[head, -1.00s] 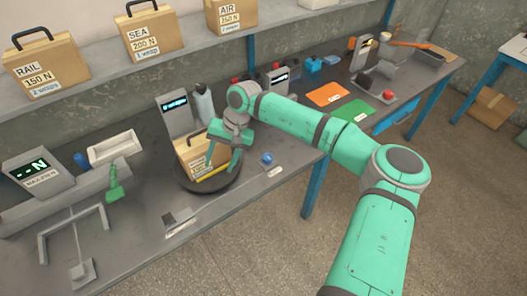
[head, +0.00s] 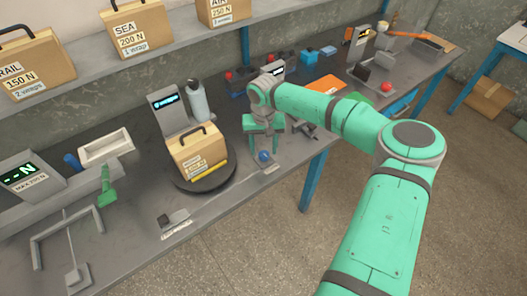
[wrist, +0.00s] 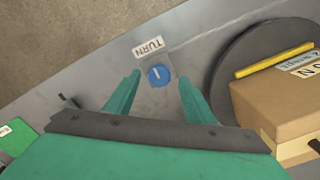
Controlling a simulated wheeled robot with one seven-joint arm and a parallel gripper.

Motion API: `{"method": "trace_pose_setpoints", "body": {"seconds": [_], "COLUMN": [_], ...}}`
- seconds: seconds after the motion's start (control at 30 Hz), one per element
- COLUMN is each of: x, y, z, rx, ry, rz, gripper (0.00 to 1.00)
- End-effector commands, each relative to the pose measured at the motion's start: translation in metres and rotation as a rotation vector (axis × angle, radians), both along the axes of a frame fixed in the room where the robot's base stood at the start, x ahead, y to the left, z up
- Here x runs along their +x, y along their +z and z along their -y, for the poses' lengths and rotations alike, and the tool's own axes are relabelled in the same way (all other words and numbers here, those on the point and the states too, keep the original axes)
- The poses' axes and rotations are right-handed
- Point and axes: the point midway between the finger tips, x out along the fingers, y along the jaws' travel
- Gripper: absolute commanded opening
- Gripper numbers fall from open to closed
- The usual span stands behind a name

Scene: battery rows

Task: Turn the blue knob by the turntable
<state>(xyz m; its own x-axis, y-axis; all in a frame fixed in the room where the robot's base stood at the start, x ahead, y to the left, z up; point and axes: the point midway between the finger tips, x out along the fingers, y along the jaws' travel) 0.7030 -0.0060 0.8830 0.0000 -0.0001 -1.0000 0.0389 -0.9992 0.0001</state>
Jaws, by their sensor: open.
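The blue knob (head: 265,156) sits on a small plate at the table's front edge, right of the turntable (head: 207,184). In the wrist view the knob (wrist: 158,75) has a white line on top and a "TURN" label beside it. A tan case with a handle (head: 198,153) stands on the turntable. My gripper (head: 265,142) points down above and just behind the knob. In the wrist view its two green fingers (wrist: 158,88) are apart, one to each side of the knob, with gaps between. They do not appear to touch it.
A grey unit with a lit display (head: 168,108) and a grey bottle (head: 197,101) stand behind the turntable. A green-handled tool and a white tray (head: 106,147) are at left. An orange mat (head: 325,86) lies beyond my arm.

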Motion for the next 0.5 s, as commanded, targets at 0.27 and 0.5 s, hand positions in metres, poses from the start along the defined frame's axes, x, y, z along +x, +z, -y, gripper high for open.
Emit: {"method": "trace_pose_setpoints", "body": {"seconds": [0.27,0.5], "x": [0.000,0.000], "y": [-0.023,-0.025], "z": [0.001,0.000], "rx": [0.000,0.000], "ry": [-0.001,0.000], "rz": [-0.001,0.000], "gripper": [0.49,0.49]}}
